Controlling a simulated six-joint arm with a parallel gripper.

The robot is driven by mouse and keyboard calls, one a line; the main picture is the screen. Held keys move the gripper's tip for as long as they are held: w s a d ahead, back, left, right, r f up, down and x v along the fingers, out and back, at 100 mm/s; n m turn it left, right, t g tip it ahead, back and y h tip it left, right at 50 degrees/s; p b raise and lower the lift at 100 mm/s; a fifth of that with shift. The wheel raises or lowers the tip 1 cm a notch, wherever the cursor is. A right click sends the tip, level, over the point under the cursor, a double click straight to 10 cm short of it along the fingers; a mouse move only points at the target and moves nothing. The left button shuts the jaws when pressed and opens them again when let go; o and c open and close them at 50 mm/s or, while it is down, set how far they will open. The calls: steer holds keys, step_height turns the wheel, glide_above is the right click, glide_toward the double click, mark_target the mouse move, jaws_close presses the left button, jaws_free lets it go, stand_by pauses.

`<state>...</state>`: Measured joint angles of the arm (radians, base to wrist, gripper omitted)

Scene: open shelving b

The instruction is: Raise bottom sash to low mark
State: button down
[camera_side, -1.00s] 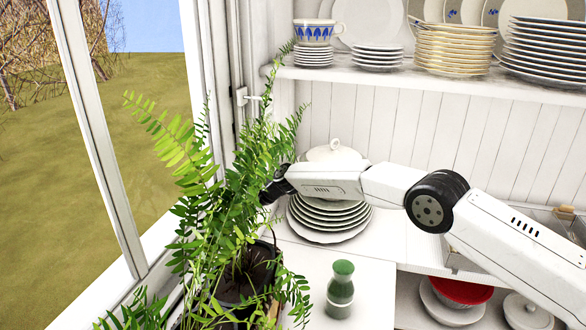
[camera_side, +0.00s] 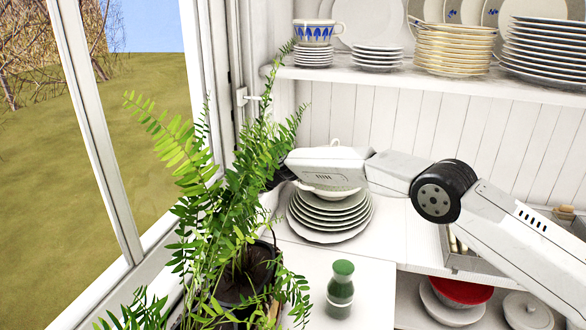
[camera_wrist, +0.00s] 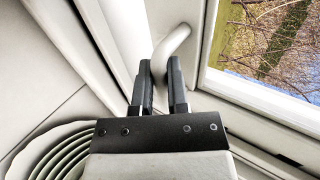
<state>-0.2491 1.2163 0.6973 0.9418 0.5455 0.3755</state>
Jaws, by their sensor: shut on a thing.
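The white bottom sash (camera_side: 98,125) is at the left in the side view, with its glass looking out on a grassy field. Its white frame (camera_wrist: 265,103) also shows in the wrist view. A curved white handle (camera_wrist: 178,40) on the sash lies between my fingertips in the wrist view. My gripper (camera_wrist: 161,75) is shut on this handle. In the side view, the fern hides my fingers and the handle. I cannot make out the low mark in either view.
A potted fern (camera_side: 235,220) stands close in front of the window and my gripper. A plate stack (camera_side: 325,230) with a lidded white dish (camera_side: 318,192) sits below my wrist. A green-capped jar (camera_side: 341,290) stands in front. Shelves of dishes (camera_side: 452,45) are behind.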

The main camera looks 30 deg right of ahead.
steer(key=shift+w+r, duration=0.1)
steer(key=shift+r, duration=2.65)
steer(key=c, duration=0.6)
jaws_free()
steer(key=shift+f, duration=0.15)
steer(key=shift+f, duration=0.15)
steer(key=shift+s+d, duration=0.1)
steer(key=shift+s, duration=0.1)
steer(key=shift+v, duration=3.8)
